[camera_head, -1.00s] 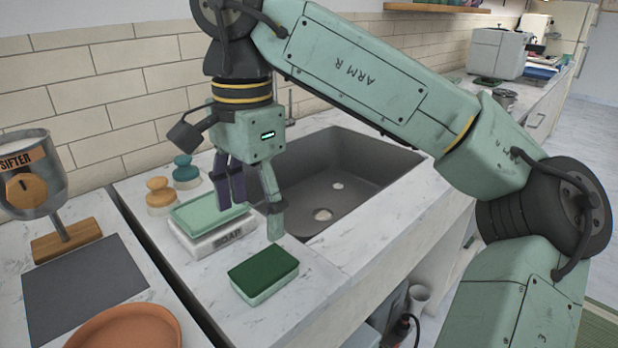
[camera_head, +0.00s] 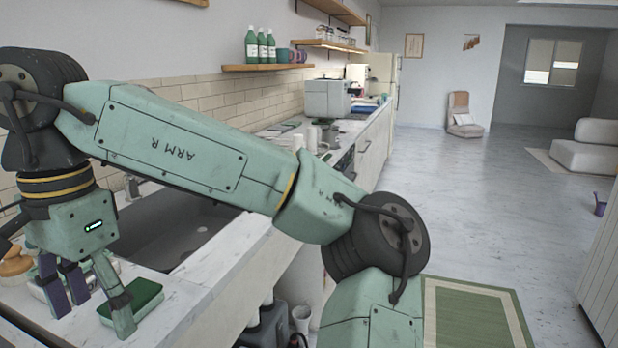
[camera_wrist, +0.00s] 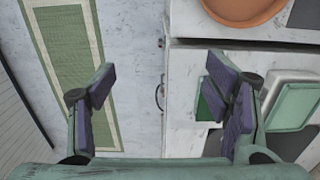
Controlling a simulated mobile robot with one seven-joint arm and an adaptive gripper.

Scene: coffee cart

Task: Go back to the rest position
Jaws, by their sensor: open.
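My gripper (camera_head: 92,294) hangs from my arm at the lower left of the head view, over the counter (camera_head: 190,290) beside the sink. In the wrist view my gripper (camera_wrist: 165,92) has its purple-padded fingers wide apart with nothing between them. Below the gap I see the counter edge and the floor.
The dark sink (camera_head: 165,232) lies behind my arm. A green-bordered rug (camera_head: 470,315) covers part of the floor; open floor (camera_head: 480,190) extends beyond. Green bottles (camera_head: 262,46) stand on a wall shelf.

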